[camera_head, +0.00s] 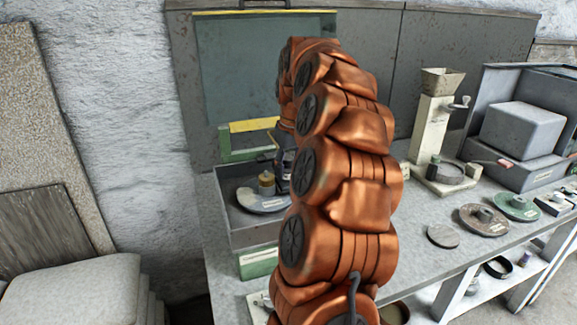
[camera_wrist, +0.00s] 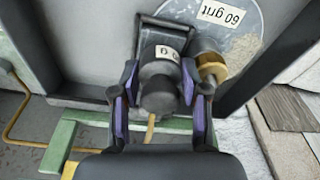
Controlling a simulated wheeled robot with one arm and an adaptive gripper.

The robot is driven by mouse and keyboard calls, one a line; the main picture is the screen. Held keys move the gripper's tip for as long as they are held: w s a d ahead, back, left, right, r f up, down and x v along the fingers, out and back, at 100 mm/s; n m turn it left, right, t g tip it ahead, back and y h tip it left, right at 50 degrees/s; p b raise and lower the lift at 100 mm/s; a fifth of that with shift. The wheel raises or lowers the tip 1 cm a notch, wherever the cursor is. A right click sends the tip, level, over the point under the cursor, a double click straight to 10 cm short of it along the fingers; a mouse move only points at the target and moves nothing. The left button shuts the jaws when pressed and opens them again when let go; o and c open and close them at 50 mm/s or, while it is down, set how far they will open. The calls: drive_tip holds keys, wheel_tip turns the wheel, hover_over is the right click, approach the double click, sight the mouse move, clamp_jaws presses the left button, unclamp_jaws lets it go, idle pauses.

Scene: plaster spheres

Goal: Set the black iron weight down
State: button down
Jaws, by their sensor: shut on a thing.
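The black iron weight (camera_wrist: 161,72) is between my gripper's purple-padded fingers (camera_wrist: 160,95) in the wrist view. It has a rounded dark knob and a small white label with partly hidden characters. My gripper is shut on it. Just right of it, a brass weight (camera_wrist: 211,66) stands on a grey disc marked "60 grit" (camera_wrist: 238,17). In the head view the brass weight (camera_head: 266,184) and the disc (camera_head: 250,203) sit in a grey tray, with my gripper (camera_head: 283,165) close to their right. My arm hides much there. I cannot tell whether the black weight touches a surface.
The grey tray (camera_head: 226,225) has raised walls near my gripper. A green bar (camera_wrist: 60,146) and a yellow cord (camera_wrist: 12,122) lie beside it. On the bench to the right are several discs, including a green one (camera_head: 517,205), and a cream hopper stand (camera_head: 431,130).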

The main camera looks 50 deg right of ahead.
drive_tip(key=shift+f+b, duration=0.3)
drive_tip(key=shift+f, duration=0.25)
drive_tip(key=c, duration=0.5)
unclamp_jaws()
drive_tip(key=shift+r, duration=0.1)
drive_tip(key=shift+r+p, duration=0.8)
drive_tip(key=shift+r, duration=1.1)
